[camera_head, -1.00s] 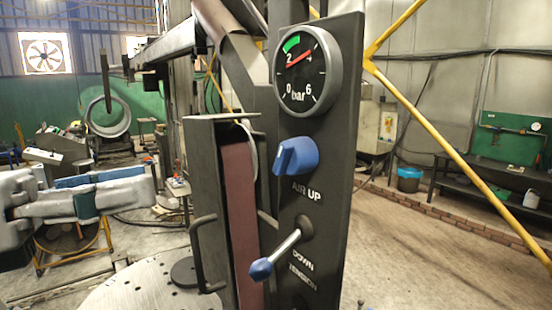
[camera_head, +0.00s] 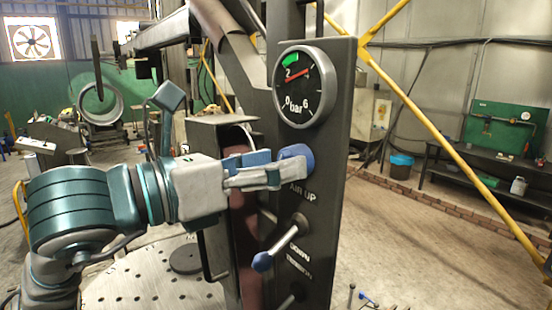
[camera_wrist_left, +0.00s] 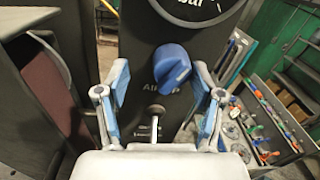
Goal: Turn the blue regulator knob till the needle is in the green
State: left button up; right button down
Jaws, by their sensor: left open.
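The blue regulator knob (camera_head: 297,158) is on the dark panel, above the words AIR UP; it also shows in the left wrist view (camera_wrist_left: 172,66). Above it is the round pressure gauge (camera_head: 303,88), with a green band at the upper left, near 2. Its red needle (camera_head: 297,76) points up and right toward 4, to the right of the green. My left gripper (camera_head: 274,170) is open at the knob, its blue-padded fingers spread to either side in the left wrist view (camera_wrist_left: 162,90). I cannot tell whether they touch it. My right gripper is not in view.
A yellow brace (camera_head: 440,130) slants behind at the right.

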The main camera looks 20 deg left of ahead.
pick_arm(q)
jog(key=shift+w+f, duration=0.1)
jog(key=shift+w, duration=0.05)
jog(key=shift+d, duration=0.3)
jog(key=shift+c, duration=1.1)
jog(key=shift+d, duration=0.4)
jog(key=c, duration=0.4)
jog(key=shift+d, duration=0.3)
jog(key=c, duration=0.5)
jog(key=shift+a, duration=0.15)
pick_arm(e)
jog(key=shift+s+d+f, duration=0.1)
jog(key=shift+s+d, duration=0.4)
pick_arm(q)
jog(key=shift+m, duration=0.4)
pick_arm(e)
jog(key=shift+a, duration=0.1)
